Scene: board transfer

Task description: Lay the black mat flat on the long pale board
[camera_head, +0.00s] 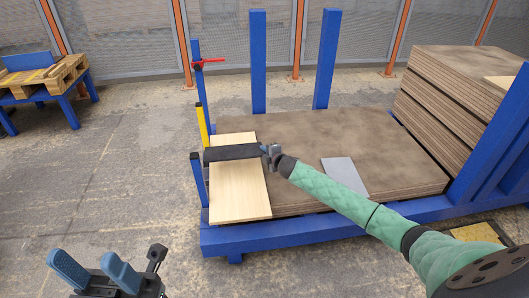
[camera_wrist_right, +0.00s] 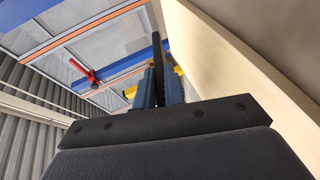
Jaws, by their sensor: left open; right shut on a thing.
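The black mat (camera_head: 232,153) is a dark strip held out to the left of my right gripper (camera_head: 268,151), across the long pale board (camera_head: 238,198). My right gripper is shut on the mat's right end. In the right wrist view the mat (camera_wrist_right: 158,55) stands edge-on between the blue fingers (camera_wrist_right: 160,88), and the pale board (camera_wrist_right: 235,65) runs along the right with a gap between them. The mat's far end is hard to make out there. My left gripper (camera_head: 95,268) is open and empty at the bottom left, away from the board.
The pale board lies on the left end of a brown sheet (camera_head: 310,130) on a blue-framed cart (camera_head: 290,232). Blue and yellow posts (camera_head: 202,125) edge the board's left side. A grey panel (camera_head: 344,174) lies to the right. Brown sheets (camera_head: 450,90) are stacked at the right.

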